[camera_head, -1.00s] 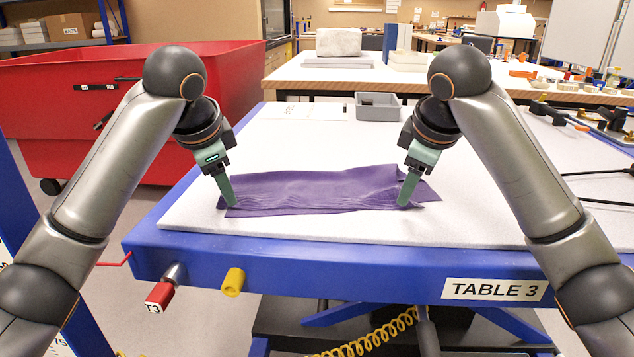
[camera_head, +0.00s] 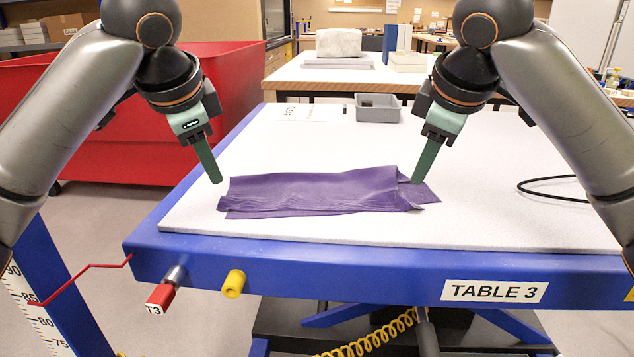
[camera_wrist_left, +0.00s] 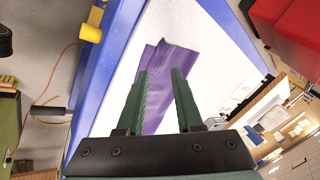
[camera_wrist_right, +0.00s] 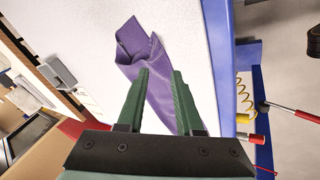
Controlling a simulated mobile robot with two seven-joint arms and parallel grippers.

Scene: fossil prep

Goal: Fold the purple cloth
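The purple cloth (camera_head: 315,190) lies folded in a long strip on the white top of the table (camera_head: 480,220), its layers slightly offset at the right end. My left gripper (camera_head: 218,182) is above the strip's left end, apart from it. In the left wrist view its fingers (camera_wrist_left: 162,90) stand apart with nothing gripped. My right gripper (camera_head: 418,181) is above the strip's right end. In the right wrist view its fingers (camera_wrist_right: 160,88) stand apart with the cloth (camera_wrist_right: 140,50) beyond them.
A grey bin (camera_head: 377,108) stands at the table's back edge. A black cable (camera_head: 545,188) lies on the right. A red cart (camera_head: 110,130) stands behind on the left. The front strip of the table top is clear.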

